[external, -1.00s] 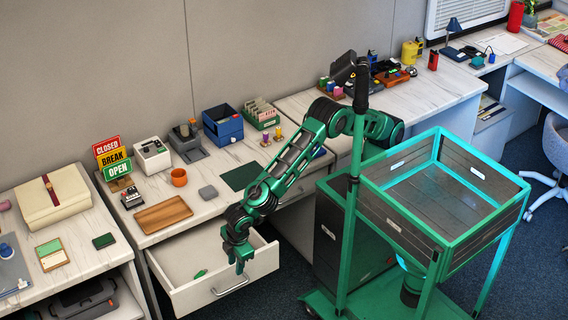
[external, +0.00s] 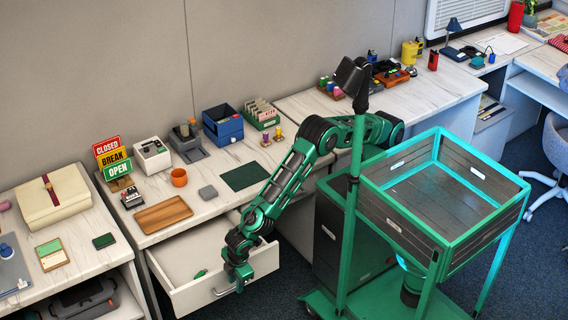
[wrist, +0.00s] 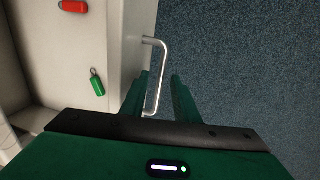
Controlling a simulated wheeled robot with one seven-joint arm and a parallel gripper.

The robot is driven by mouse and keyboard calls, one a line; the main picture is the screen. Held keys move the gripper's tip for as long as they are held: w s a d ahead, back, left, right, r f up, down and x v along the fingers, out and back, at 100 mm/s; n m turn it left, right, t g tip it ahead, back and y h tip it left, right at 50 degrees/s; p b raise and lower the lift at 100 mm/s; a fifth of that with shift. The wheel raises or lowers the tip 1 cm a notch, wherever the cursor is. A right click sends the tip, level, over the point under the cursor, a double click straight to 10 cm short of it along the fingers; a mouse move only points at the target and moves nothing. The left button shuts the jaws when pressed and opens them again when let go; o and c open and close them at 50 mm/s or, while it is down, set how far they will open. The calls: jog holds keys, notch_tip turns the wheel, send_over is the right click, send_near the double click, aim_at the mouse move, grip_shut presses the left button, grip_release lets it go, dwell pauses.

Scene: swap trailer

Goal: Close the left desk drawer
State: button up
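The left desk drawer (external: 193,297) is pulled out from under the desk, its white front facing the aisle. Its metal bar handle (external: 222,292) is partly hidden by my gripper (external: 240,280) in the external view. In the wrist view the handle (wrist: 160,75) lies between the two fingers of my gripper (wrist: 161,76). The fingers are apart, with gaps beside the bar, so the gripper is open around the handle. A green tag (wrist: 97,83) and a red tag (wrist: 74,6) lie inside the drawer.
The desk top above holds a wooden tray (external: 163,214), an orange cup (external: 179,177) and a dark green mat (external: 245,176). My cart body stands to the right. Blue carpet (wrist: 240,60) in front of the drawer is clear.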

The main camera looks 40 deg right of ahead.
grip_shut()
jog(key=w, duration=2.2)
jog(key=shift+w, duration=0.3)
grip_release()
jog(key=shift+r, duration=0.1)
notch_tip(320, 180, up, 10)
jog(key=s, duration=0.2)
jog(key=shift+r, duration=0.15)
